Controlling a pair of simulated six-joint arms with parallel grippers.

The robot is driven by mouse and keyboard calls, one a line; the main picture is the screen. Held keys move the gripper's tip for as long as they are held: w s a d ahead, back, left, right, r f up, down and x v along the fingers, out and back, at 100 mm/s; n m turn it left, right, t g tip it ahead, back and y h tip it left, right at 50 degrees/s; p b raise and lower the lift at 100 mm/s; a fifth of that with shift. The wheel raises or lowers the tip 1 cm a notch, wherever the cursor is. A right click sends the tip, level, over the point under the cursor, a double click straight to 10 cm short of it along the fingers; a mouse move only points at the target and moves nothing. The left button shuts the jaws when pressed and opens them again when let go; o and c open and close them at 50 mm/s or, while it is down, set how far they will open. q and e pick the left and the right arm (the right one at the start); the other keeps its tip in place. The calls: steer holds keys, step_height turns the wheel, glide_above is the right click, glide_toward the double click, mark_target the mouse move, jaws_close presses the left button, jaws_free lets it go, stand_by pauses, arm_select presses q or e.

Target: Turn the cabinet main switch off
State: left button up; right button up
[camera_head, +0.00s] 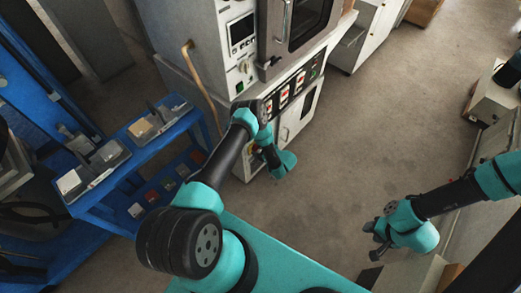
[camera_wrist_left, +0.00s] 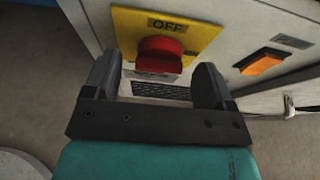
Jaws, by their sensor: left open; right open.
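The cabinet main switch is a red knob (camera_wrist_left: 160,54) on a yellow plate (camera_wrist_left: 202,36) marked OFF above the knob; the label below it is too small to read. In the left wrist view my left gripper (camera_wrist_left: 158,78) is open, with one finger on each side of the knob. A gap shows between the fingers and the knob. In the head view my left gripper (camera_head: 257,150) is at the cabinet's front, and my arm mostly hides the switch. My right gripper (camera_head: 373,241) is open and empty at the lower right, well away from the cabinet.
An orange button (camera_wrist_left: 262,62) is right of the switch on the grey cabinet (camera_head: 205,40) face. A row of red switches (camera_head: 284,98) runs along the cabinet in the head view. A blue rack (camera_head: 115,188) with trays stands left. Open floor (camera_head: 330,150) lies right.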

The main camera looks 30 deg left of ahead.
arm_select(q)
steer(key=shift+c, duration=0.3)
steer(key=c, duration=0.9)
